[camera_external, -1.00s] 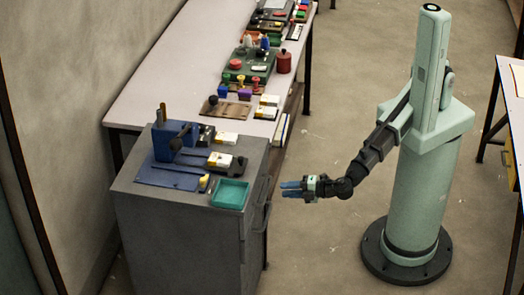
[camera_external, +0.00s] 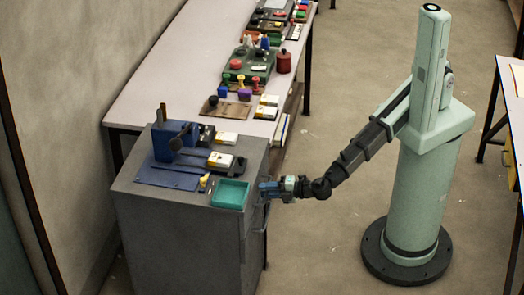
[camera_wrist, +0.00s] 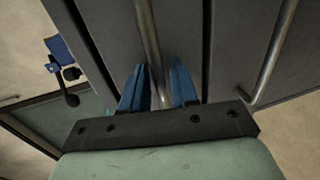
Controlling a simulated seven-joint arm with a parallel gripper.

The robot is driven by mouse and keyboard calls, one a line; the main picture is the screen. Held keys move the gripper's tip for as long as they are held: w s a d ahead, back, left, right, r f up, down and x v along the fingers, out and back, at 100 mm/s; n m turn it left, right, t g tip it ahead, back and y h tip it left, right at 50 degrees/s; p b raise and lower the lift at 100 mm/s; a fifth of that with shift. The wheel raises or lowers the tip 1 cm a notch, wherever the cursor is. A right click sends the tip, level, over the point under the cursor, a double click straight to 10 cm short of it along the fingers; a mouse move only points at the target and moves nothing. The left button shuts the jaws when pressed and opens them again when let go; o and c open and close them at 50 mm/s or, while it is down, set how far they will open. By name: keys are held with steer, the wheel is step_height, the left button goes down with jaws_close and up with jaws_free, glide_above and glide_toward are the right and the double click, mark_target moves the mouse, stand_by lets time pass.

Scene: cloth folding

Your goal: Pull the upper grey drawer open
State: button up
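The grey drawer cabinet (camera_external: 180,235) stands at the left in the external view, its drawer fronts facing right. In the wrist view, the upper drawer's bar handle (camera_wrist: 147,30) runs down between my gripper's blue fingers (camera_wrist: 158,85). The fingers are apart, one on each side of the bar, with a small gap showing beside the right finger. In the external view, my gripper (camera_external: 268,189) is close against the cabinet's right face near its top. The upper drawer looks shut. The part of the handle behind my gripper is hidden.
A lower drawer handle (camera_wrist: 272,55) shows at the right in the wrist view. On the cabinet top are a teal tray (camera_external: 230,194), a blue holder (camera_external: 172,142) and small items. A long workbench (camera_external: 165,75) stands behind. The floor between my base and the cabinet is clear.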

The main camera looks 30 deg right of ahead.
jaws_close()
stand_by(0.3)
steer(key=f+v, duration=0.2)
steer(key=v, duration=1.1)
steer(key=shift+s+d+f, duration=0.25)
steer(key=shift+f, duration=0.15)
steer(key=shift+o, duration=0.5)
jaws_free()
steer(key=v, duration=1.3)
steer(key=shift+s+d, duration=0.25)
